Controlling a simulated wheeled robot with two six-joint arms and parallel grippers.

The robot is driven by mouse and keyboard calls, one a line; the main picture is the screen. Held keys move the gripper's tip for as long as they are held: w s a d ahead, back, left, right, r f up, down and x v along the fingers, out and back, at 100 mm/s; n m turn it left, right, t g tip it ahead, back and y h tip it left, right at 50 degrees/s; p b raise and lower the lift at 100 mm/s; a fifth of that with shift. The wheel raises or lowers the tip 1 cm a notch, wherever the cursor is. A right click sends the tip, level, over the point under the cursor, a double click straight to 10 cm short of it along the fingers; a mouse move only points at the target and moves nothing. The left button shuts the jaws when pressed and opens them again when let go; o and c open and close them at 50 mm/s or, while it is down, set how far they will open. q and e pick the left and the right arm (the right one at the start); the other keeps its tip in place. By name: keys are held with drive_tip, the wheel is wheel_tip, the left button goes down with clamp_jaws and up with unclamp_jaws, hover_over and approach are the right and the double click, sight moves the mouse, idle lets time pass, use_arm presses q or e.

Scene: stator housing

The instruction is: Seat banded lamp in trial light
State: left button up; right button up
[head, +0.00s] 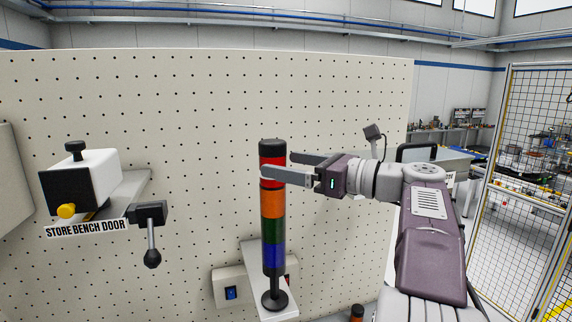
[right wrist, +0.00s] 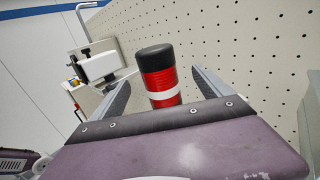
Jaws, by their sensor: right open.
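The trial light (head: 273,230) is an upright tower of red, orange, green and blue sections on a black foot. Its top is a red lamp (head: 271,153) with a black cap. In the right wrist view the red lamp (right wrist: 156,82) shows a white band around it. My right gripper (head: 278,165) reaches in from the right at the height of the red lamp. Its jaws are open, one finger in front of the lamp and one behind; I cannot tell whether they touch it. The lamp sits in line above the orange section. My left gripper is out of view.
A pegboard panel (head: 190,110) stands close behind the tower. The tower stands on a light shelf (head: 253,250), beside a switch box (head: 229,289). A latch unit (head: 100,180) labelled STORE BENCH DOOR juts out at left.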

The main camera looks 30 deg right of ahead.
drive_tip(key=shift+s+d, duration=0.25)
drive_tip(key=shift+s, duration=0.25)
drive_tip(key=b+v, duration=0.2)
drive_tip(key=v, duration=0.7)
drive_tip(key=shift+b, duration=0.3)
drive_tip(key=shift+s+d, duration=0.1)
idle(0.5)
idle(0.4)
